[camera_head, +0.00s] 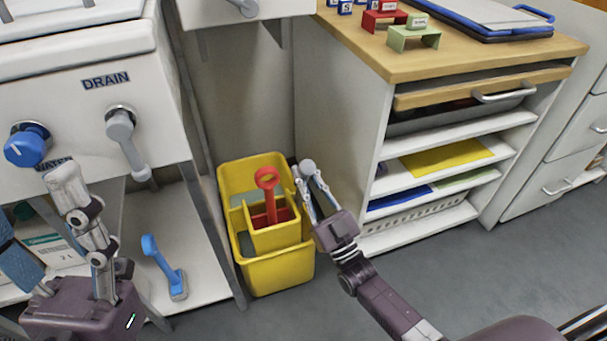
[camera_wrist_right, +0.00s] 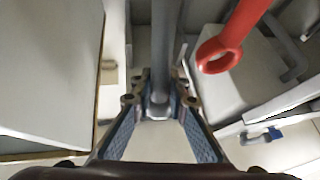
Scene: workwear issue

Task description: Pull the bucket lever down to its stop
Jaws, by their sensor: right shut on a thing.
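The yellow bucket (camera_head: 275,272) stands on the floor between the white sink unit and the wooden-topped counter. The bucket lever is a grey rod with a rounded end (camera_head: 308,166) at the bucket's right side. My right gripper (camera_head: 309,185) is shut on the lever near that end. In the right wrist view the lever (camera_wrist_right: 161,60) runs between the fingers (camera_wrist_right: 160,112); its lower part is hidden in the head view. A red ring-topped handle (camera_head: 266,178) rises from the bucket, apart from the gripper. My left gripper (camera_head: 38,205) is open and empty at the lower left.
The counter's side panel (camera_head: 335,130) is close to the right of the lever. The sink unit, with a blue water knob (camera_head: 27,146) and grey drain handle (camera_head: 124,135), stands left. A blue-handled brush (camera_head: 165,268) lies on the low shelf. Floor in front is clear.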

